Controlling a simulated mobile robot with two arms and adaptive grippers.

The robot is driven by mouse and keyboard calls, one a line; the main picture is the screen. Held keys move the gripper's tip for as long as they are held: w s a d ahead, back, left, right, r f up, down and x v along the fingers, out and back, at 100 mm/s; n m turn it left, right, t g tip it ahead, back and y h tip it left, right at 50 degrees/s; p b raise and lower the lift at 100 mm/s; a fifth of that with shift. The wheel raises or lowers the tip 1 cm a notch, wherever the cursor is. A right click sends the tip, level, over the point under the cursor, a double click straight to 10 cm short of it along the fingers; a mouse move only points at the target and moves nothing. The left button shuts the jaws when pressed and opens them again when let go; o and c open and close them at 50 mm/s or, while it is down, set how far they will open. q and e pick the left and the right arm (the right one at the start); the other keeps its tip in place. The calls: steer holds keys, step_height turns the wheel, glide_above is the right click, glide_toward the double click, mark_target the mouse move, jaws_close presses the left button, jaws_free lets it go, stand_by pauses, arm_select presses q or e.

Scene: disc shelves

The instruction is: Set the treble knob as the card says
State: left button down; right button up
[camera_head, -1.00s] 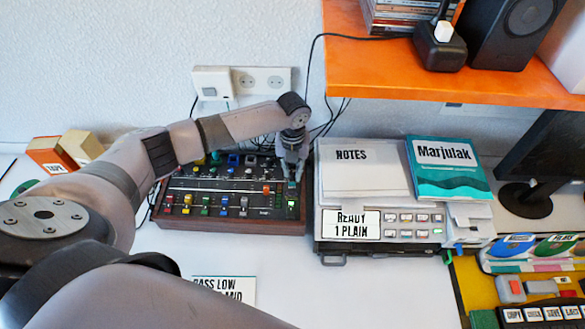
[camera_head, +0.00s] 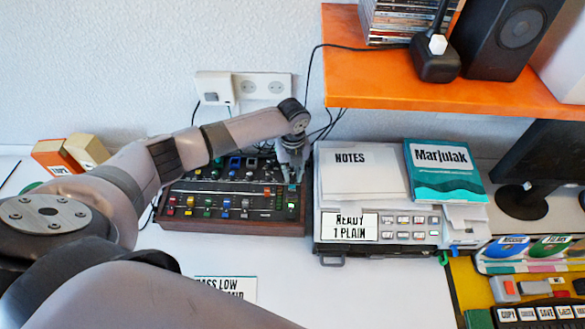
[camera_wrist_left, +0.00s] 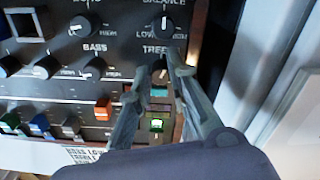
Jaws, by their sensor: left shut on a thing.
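The treble knob (camera_wrist_left: 159,76) is a dark knob under the partly covered label starting "TRE" at the right side of the mixer (camera_head: 232,225). My left gripper (camera_wrist_left: 163,64) is shut on it, with a finger on each side; it also shows over the mixer's right edge in the head view (camera_head: 292,180). The fingers hide much of the knob, and I cannot read its pointer. The white card (camera_head: 225,290) lies in front of the mixer. Its top line reads "BASS LOW", and its second line ends in "MID", partly covered by my arm. My right gripper is not in view.
The balance knob (camera_wrist_left: 163,25) is just above the treble knob, and the bass knob (camera_wrist_left: 92,68) is to its left. An orange slider cap (camera_wrist_left: 103,108) is close by. A device labelled "READY 1 PLAIN" (camera_head: 349,227) stands right of the mixer. An orange shelf (camera_head: 450,92) overhangs behind.

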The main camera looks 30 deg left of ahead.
mark_target(292, 175)
arm_select(q)
steer(key=shift+r+n+p, duration=0.1)
steer(key=shift+n+p, duration=1.05)
steer(key=shift+n, duration=0.95)
steer(key=shift+a, duration=0.1)
steer(key=c, duration=1.5)
jaws_free()
step_height(292, 175, up, 12)
steer(key=shift+f, duration=0.1)
